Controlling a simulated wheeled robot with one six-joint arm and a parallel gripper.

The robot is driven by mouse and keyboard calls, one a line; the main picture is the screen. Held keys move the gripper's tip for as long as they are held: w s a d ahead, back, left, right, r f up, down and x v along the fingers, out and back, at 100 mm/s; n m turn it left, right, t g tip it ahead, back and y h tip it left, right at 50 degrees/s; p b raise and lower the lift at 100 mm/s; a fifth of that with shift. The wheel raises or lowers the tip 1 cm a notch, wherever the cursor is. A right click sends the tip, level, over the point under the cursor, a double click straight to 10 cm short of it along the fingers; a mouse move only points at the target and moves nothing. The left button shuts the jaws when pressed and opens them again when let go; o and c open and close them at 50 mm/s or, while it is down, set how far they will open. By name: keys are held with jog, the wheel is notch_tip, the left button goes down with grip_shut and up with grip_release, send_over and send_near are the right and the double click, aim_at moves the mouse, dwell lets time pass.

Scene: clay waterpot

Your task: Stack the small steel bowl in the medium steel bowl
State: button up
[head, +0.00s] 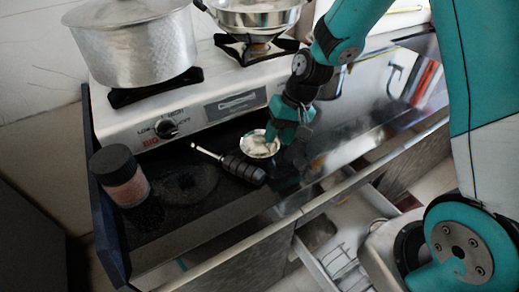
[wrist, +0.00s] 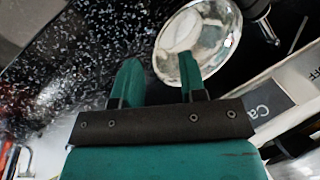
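One shiny steel bowl (head: 255,143) sits on the dark counter in front of the stove. It also shows in the wrist view (wrist: 217,28), at the upper middle. I cannot tell whether it is the small or the medium one, and I make out no second steel bowl. My gripper (head: 275,137) is down at the bowl's right side in the head view. In the wrist view my gripper's two fingers (wrist: 158,78) are apart. The right finger overlaps the near part of the bowl and the left finger is outside it. Contact with the rim is unclear.
A black-handled tool (head: 240,166) lies against the bowl's front left. A black-lidded jar (head: 121,177) stands farther left. A large pot (head: 137,48) and a steel pan (head: 255,14) stand on the stove (head: 205,112). An open drawer (head: 335,250) is below the counter's front edge.

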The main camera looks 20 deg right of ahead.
aim_at(260, 149)
jog(key=shift+x, duration=1.4)
grip_shut()
jog(key=shift+r, duration=0.15)
